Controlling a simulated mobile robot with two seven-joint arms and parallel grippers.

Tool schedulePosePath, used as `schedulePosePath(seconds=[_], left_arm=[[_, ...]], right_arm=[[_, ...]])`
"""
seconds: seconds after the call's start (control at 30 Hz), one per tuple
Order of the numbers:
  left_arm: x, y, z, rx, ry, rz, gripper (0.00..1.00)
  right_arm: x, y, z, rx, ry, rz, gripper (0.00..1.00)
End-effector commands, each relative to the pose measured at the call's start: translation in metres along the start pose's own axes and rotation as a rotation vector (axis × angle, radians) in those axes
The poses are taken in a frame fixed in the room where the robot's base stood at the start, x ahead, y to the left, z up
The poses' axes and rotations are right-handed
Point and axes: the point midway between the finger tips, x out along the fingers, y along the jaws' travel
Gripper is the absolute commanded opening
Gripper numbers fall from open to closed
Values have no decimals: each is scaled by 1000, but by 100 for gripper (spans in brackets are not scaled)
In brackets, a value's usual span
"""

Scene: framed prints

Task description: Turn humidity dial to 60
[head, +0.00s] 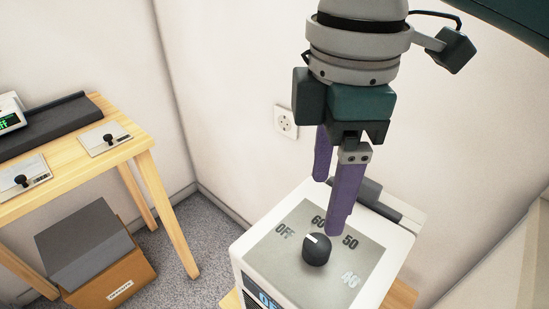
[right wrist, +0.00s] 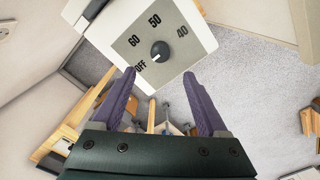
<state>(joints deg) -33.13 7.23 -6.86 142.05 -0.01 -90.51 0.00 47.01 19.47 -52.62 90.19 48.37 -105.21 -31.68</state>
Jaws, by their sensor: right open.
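The humidity dial (head: 316,252) is a round black knob with a white mark on the grey top panel of a white device (head: 387,262). OFF, 60, 50 and 40 are printed around it. The mark points up-left, toward the OFF side. The dial also shows in the right wrist view (right wrist: 161,50), just beyond the fingertips. My right gripper (head: 328,205) points down above the panel, its purple fingers open and empty. In the right wrist view the gripper (right wrist: 159,75) has its fingers apart, with no contact visible on the dial. My left gripper is out of view.
A wooden table (head: 80,180) at the left holds small lever plates (head: 105,138) and a dark scale-like device (head: 45,125). A cardboard box (head: 110,280) stands under it. White walls close in behind the device, with a socket (head: 286,122).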

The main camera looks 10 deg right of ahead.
Motion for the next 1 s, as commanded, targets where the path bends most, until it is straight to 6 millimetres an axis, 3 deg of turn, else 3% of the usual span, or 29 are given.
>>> schedulePosePath(seconds=[0.17,0.4,0.6,1.0], left_arm=[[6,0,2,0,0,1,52],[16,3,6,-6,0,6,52],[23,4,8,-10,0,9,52],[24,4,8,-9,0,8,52]], right_arm=[[16,1,2,-3,-7,-4,76],[63,0,2,-3,-7,-4,76],[92,0,2,-2,-6,-2,76],[100,1,2,-3,-4,1,76]])
